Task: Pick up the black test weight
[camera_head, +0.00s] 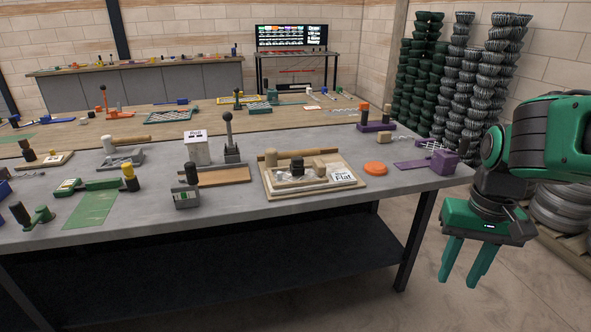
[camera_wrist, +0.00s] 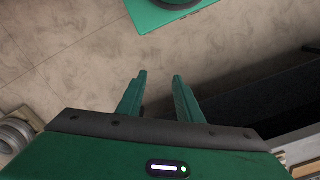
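A small black weight (camera_head: 297,166) with a knob-like top stands on a light wooden tray (camera_head: 352,189) on the grey workbench, near its front edge. It looks like the black test weight, though other dark cylinders stand on the bench, such as one (camera_head: 191,173) on a small grey block and one (camera_head: 20,213) at the far left. My gripper (camera_head: 458,282) hangs right of the bench, beyond its end and below the top, pointing down. Its green fingers are apart and empty. The wrist view shows the open fingers (camera_wrist: 160,75) over bare floor, with no weight in sight.
The tray also holds a wooden rod (camera_head: 298,153), a wooden block (camera_head: 319,167) and a "Flat" card (camera_head: 342,177). An orange disc (camera_head: 375,168) and a purple fixture (camera_head: 442,160) lie between it and the bench's right end. A black lever (camera_head: 228,130) stands behind left.

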